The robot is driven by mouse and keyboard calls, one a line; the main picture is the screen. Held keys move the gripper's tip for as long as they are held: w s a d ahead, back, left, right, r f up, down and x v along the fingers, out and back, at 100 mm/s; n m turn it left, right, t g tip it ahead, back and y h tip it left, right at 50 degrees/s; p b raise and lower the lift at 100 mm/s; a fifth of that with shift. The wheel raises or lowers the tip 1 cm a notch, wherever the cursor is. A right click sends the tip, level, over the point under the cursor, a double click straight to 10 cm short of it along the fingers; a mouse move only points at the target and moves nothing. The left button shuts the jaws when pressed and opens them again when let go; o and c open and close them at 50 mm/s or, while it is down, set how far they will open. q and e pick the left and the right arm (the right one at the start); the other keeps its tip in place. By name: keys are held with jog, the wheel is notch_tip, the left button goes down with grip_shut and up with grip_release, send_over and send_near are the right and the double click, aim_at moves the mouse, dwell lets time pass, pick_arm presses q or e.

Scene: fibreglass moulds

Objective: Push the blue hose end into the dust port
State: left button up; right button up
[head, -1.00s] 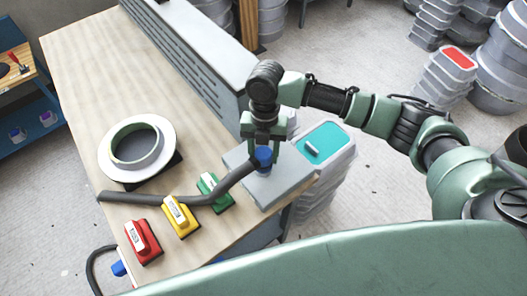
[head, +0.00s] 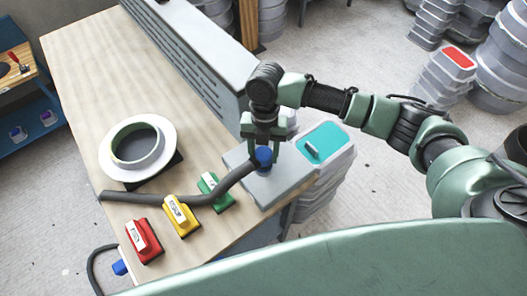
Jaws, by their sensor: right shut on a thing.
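My right gripper (head: 263,133) points down over the near right part of the bench. It is shut on the blue hose end (head: 264,156), which is at the tip of a dark grey hose (head: 145,197). The blue end is over a flat grey block (head: 268,188) at the bench edge. The gripper and hose end hide what lies under them, so I cannot tell whether the end touches the block or whether a port is there. A pale flanged ring (head: 161,133) with a round opening stands on the bench to the left. My left gripper is not in view.
Red (head: 143,243), yellow (head: 181,217) and green (head: 217,193) labelled blocks lie along the hose on the bench (head: 90,75). A long grey slotted unit (head: 195,58) borders the bench's far right side. Stacked tubs with a teal top (head: 328,143) stand right of the bench.

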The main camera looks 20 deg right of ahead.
jog(key=shift+f+b, duration=0.3)
jog(key=shift+f, duration=0.25)
jog(key=o, duration=1.3)
jog(key=shift+o, duration=0.2)
jog(key=shift+w+r, duration=0.15)
jog(key=shift+r, duration=0.35)
jog(key=r, duration=0.1)
jog(key=r+b, duration=0.1)
jog(key=r, duration=0.1)
jog(key=r+b, duration=0.1)
jog(key=r, duration=0.1)
jog(key=shift+w+d+r, duration=0.2)
jog(key=shift+w, duration=0.15)
jog(key=shift+r, duration=0.65)
